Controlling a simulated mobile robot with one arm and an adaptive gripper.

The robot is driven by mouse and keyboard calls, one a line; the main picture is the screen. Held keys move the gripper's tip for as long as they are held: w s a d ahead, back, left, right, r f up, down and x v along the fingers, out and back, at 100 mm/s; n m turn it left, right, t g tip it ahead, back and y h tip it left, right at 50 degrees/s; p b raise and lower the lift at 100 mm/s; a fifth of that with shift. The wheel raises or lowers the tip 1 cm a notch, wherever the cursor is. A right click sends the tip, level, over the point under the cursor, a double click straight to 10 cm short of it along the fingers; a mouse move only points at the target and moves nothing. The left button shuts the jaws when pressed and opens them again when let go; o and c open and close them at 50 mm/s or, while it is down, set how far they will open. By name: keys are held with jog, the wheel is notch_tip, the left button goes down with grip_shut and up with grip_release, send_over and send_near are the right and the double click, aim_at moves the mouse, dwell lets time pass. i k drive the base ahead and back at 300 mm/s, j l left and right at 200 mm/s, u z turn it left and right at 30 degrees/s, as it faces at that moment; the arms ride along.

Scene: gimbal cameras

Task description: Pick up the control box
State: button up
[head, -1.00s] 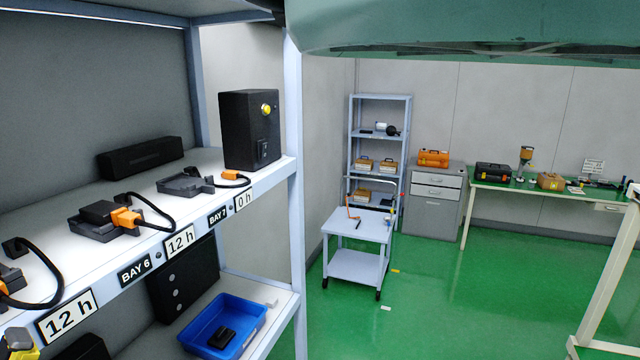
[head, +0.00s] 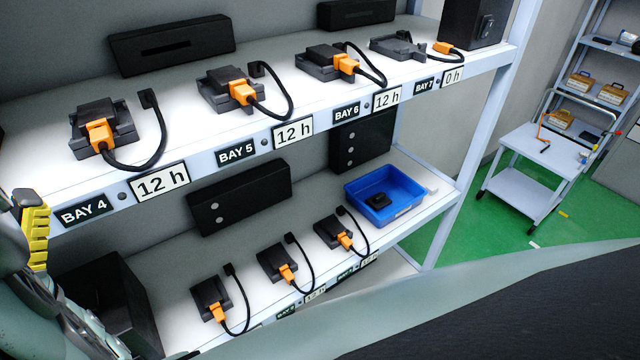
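A black box (head: 468,24) stands at the right end of the upper shelf, with a switch on its side. Its top is cut off by the frame edge. It may be the control box, but no label on it is readable. My gripper (head: 35,238) shows at the left edge as a yellow ribbed finger part, in front of the shelf's left end and far from that box. Most of the gripper is out of view, so its opening does not show.
The upper shelf (head: 310,85) carries several docks with orange plugs and black cables, labelled by bay. A blue bin (head: 410,208) with a small black item (head: 378,201) sits on the lower shelf beside more docks. A white cart (head: 530,145) stands on green floor at right.

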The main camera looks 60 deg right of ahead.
aim_at(87, 297)
jog(key=u, duration=0.45)
jog(key=l+u, duration=0.1)
jog(key=u, duration=0.4)
jog(key=l+u, duration=0.1)
jog(key=u, duration=0.35)
jog(key=l+u, duration=0.1)
jog(key=u, duration=0.85)
jog(key=l+u, duration=0.15)
jog(key=u, duration=0.8)
jog(key=l+z, duration=0.1)
jog(key=z, duration=0.35)
jog(key=k+l+z, duration=0.1)
jog(key=z, duration=0.35)
jog(key=l+z, duration=0.15)
jog(key=z, duration=0.3)
jog(key=l+z, duration=0.15)
jog(key=z, duration=0.3)
jog(key=l+z, duration=0.15)
jog(key=z, duration=0.3)
